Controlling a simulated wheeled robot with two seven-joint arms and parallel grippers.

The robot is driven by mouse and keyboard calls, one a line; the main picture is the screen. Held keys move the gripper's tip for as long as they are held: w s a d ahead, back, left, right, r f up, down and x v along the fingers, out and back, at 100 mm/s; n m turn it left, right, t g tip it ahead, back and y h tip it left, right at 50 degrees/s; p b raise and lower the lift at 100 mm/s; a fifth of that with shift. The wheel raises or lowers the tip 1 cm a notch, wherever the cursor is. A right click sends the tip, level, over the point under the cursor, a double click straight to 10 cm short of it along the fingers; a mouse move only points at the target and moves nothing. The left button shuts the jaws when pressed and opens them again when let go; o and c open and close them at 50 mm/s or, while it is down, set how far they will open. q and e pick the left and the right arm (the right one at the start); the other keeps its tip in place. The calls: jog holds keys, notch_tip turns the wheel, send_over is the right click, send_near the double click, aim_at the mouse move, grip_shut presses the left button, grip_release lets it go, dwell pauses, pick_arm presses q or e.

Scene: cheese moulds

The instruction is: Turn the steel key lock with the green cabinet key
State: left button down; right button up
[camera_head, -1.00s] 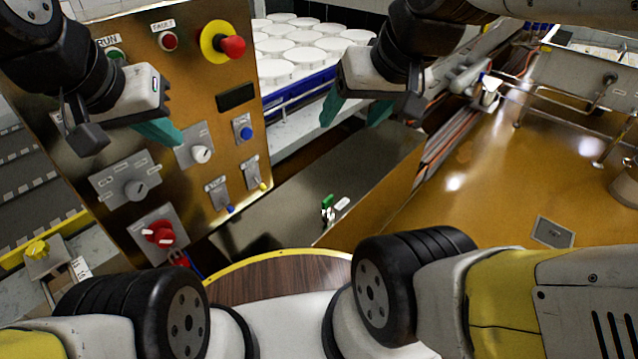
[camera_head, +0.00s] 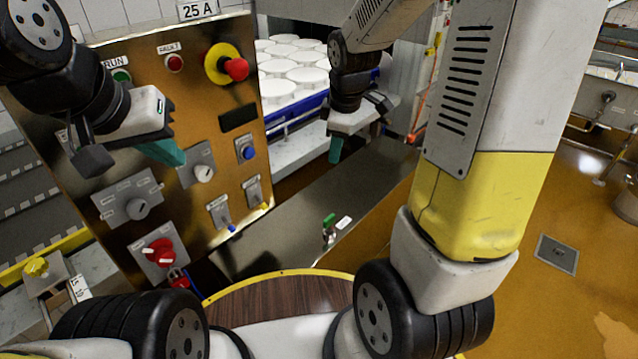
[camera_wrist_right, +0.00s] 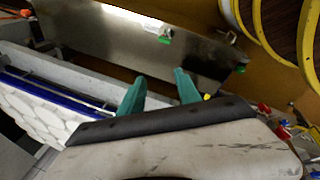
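The green cabinet key (camera_head: 329,222) has a green head and lies on the steel ledge below the panel, beside a white tag; it also shows in the right wrist view (camera_wrist_right: 164,39). A round grey steel part on a labelled plate (camera_head: 128,200) at the panel's lower left looks like the key lock; its slot is too small to make out. My right gripper (camera_wrist_right: 161,78) is open and empty, above the back of the ledge, apart from the key; it shows in the head view (camera_head: 337,148). My left gripper (camera_head: 165,150) is in front of the panel; only one teal finger shows clearly.
The brass panel (camera_head: 110,165) carries a red emergency button (camera_head: 236,69), a white-knobbed switch (camera_head: 203,172), a red rotary switch (camera_head: 158,252) and a padlock. White moulds (camera_head: 300,75) stand behind. The ledge (camera_head: 290,220) is otherwise clear. A round wooden top (camera_head: 280,300) is in front.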

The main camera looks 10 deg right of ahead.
jog(key=w+f+n+g, duration=0.1)
jog(key=w+f+n, duration=0.15)
jog(key=f, duration=0.35)
jog(key=w+f+n, duration=0.2)
jog(key=f+n, duration=0.2)
jog(key=f, duration=0.3)
jog(key=n+g+h, duration=0.1)
jog(key=n, duration=0.5)
send_over(329, 217)
jog(key=f, duration=1.1)
jog(key=shift+s+a+f, duration=0.1)
jog(key=shift+s+a, duration=0.25)
jog(key=shift+w+d+f, duration=0.1)
jog(key=shift+d+f, duration=0.05)
jog(key=shift+f, duration=1.15)
jog(key=shift+w+d+f, duration=0.1)
jog(key=shift+f, duration=1.15)
jog(key=shift+w+d+f, duration=0.1)
jog(key=shift+d+f, duration=0.05)
jog(key=shift+f, duration=1.15)
